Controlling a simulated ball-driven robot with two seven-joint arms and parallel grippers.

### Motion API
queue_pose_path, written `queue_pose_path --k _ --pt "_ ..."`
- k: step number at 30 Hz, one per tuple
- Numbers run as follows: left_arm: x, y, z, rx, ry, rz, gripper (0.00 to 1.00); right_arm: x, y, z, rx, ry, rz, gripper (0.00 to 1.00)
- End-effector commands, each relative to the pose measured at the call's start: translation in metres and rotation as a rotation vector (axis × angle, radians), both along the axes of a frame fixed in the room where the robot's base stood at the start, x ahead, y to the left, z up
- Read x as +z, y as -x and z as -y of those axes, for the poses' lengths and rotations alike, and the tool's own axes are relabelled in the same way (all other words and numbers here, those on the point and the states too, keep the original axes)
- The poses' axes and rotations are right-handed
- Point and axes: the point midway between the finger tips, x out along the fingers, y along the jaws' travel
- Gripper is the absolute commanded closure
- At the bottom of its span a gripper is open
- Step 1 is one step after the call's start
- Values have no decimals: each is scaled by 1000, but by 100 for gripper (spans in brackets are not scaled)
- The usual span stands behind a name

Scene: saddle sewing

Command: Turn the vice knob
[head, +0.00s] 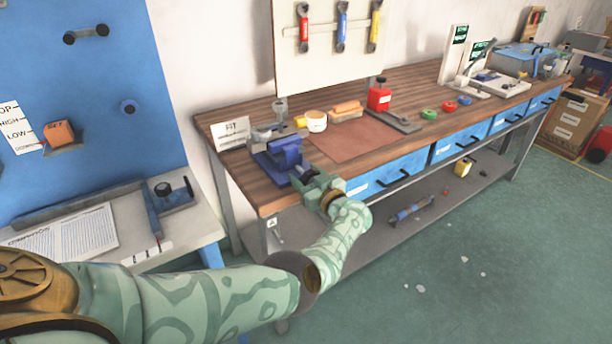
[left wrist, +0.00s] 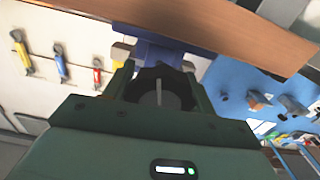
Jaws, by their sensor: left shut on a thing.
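The blue vice (head: 283,154) is fixed at the near left corner of the wooden workbench (head: 335,135). My left gripper (head: 308,182) reaches to the front of the vice and is shut on its knob. In the left wrist view the blue vice (left wrist: 172,54) lies straight ahead of my left gripper (left wrist: 157,85). The dark round vice knob (left wrist: 148,73) sits between the two fingers, with a pale rod in front of it. In the head view the gripper hides the knob. My right gripper is in neither view.
A tape roll (head: 317,121), a red container (head: 379,98) and a brown mat (head: 345,141) are on the bench. Blue drawers (head: 388,172) run under the bench top, right of my gripper. A side table (head: 120,225) stands at left. The green floor at right is mostly clear.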

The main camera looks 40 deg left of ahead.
Motion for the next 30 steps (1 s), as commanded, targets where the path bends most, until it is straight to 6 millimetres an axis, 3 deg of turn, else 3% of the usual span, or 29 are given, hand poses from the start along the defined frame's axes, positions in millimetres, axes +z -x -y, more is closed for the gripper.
queue_pose_path --k 10,25,26,27,28,30 --pt "-3 1 1 -1 -44 -121 67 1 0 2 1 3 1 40" --pt "-3 1 1 -1 -50 -137 67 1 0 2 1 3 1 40" --pt "-3 1 1 -1 -50 -137 41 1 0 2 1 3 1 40" --pt "-3 1 1 -1 -50 -136 30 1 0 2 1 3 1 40" --pt "-3 1 1 0 -50 -136 22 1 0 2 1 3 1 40" --pt "-2 1 1 0 -51 -136 22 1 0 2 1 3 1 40"
